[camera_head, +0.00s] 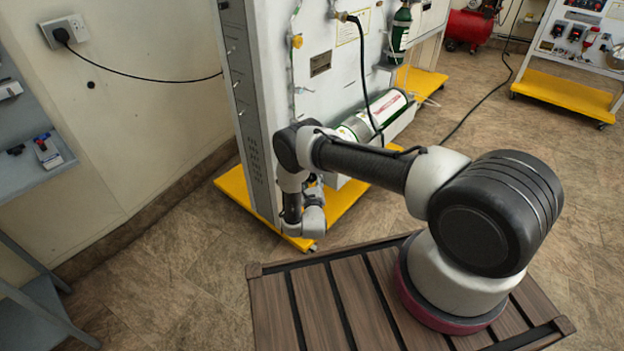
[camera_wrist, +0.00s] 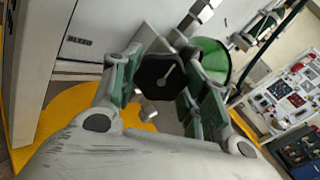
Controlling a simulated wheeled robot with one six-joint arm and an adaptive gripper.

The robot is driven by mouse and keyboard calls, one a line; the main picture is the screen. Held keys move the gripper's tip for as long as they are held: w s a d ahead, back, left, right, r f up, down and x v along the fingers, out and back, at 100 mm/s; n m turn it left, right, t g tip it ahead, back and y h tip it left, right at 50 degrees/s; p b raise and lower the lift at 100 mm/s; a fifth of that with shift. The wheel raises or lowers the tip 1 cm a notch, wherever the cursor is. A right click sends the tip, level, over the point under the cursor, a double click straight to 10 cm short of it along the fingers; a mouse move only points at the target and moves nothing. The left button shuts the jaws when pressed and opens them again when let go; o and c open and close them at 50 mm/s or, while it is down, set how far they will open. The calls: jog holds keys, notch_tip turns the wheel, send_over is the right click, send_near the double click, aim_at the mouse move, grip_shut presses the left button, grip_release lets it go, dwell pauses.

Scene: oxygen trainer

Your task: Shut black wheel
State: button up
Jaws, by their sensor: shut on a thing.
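The black wheel (camera_wrist: 150,76) shows in the middle of the wrist view, with a pale line across its dark face. My gripper (camera_wrist: 163,86) has a green-padded finger on each side of the wheel and is shut on it. In the head view, my gripper (camera_head: 314,190) is low beside the trainer panel (camera_head: 330,100), partly hidden by my own arm. The black wheel cannot be made out there.
A green and white cylinder (camera_head: 385,112) lies along the trainer's lower part, and its green end shows in the wrist view (camera_wrist: 212,60). A yellow base plate (camera_head: 345,205) sticks out below. A black hose (camera_head: 362,75) hangs in front of the panel. Open floor lies at right.

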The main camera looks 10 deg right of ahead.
jog(key=shift+f+m, duration=0.15)
jog(key=shift+m, duration=0.45)
jog(key=o, duration=1)
jog(key=shift+o, duration=0.2)
jog(key=shift+s, duration=0.15)
jog(key=v, duration=0.7)
jog(key=shift+s, duration=0.15)
